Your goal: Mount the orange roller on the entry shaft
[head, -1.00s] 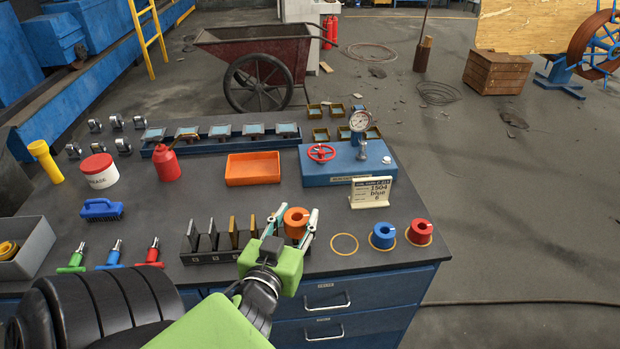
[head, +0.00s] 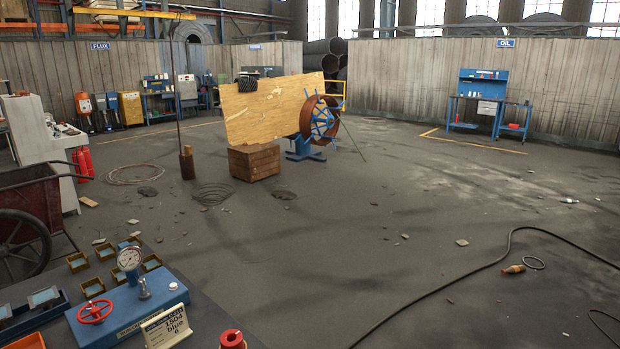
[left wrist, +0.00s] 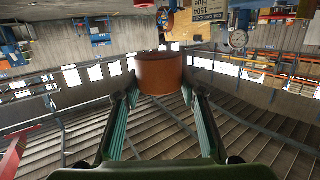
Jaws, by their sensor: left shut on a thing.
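In the left wrist view my left gripper (left wrist: 160,95) is shut on the orange roller (left wrist: 160,73), held between its two fingertips. Neither my left gripper nor the orange roller shows in the head view. A red roller (head: 232,341) is partly cut off at the bottom edge of the head view, on the bench. The entry shaft cannot be made out in either view. My right gripper is not in view.
The bench corner holds a blue gauge block (head: 128,306) with a red valve wheel and a number card (head: 167,328). A wheelbarrow (head: 30,205) stands at left. A wooden crate (head: 254,162) stands across the floor. A dark hose (head: 440,292) crosses the floor at right.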

